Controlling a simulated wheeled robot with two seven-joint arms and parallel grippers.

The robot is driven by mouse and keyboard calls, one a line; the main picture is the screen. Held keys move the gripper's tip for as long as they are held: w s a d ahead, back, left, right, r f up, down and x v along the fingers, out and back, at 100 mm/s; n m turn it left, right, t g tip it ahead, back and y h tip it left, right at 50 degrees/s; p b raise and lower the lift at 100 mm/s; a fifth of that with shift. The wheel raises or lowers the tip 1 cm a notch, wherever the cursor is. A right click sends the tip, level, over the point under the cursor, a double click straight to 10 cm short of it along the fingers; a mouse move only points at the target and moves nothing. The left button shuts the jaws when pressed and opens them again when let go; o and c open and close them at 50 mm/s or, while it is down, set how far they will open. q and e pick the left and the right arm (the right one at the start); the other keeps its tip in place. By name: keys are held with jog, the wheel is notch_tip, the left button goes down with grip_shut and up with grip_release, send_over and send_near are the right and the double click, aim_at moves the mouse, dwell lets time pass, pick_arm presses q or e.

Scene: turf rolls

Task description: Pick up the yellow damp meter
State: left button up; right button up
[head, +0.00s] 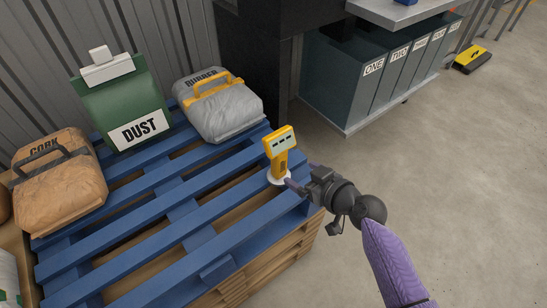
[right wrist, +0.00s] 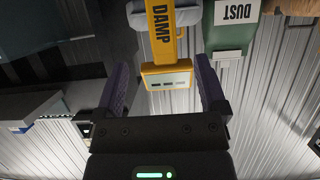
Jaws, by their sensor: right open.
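The yellow damp meter (head: 279,151) stands upright on a round white base at the right corner of the blue pallet. It has a wider head with a pale display and a narrower body. In the right wrist view the damp meter (right wrist: 165,45) appears upside down, with DAMP on its body and its head near the space between my fingers. My right gripper (head: 291,181) is beside the meter's lower part in the head view. In the right wrist view the gripper (right wrist: 165,85) is open, its purple fingers spread on either side. My left gripper is not in view.
The blue slatted pallet (head: 165,222) also bears a brown CORK bag (head: 62,185), a green DUST bag (head: 120,95) and a grey RUBBER bag (head: 222,112). Grey labelled bins (head: 340,90) stand behind to the right. The concrete floor (head: 460,180) at right is mostly clear.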

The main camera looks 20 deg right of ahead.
aim_at(283, 161)
jog(key=b+x, duration=0.4)
jog(key=x, duration=0.5)
jog(key=shift+a+r, duration=0.15)
jog(key=shift+a, duration=0.05)
jog(key=shift+w+r, duration=0.1)
jog(key=shift+r, duration=0.1)
jog(key=c, duration=1)
grip_shut()
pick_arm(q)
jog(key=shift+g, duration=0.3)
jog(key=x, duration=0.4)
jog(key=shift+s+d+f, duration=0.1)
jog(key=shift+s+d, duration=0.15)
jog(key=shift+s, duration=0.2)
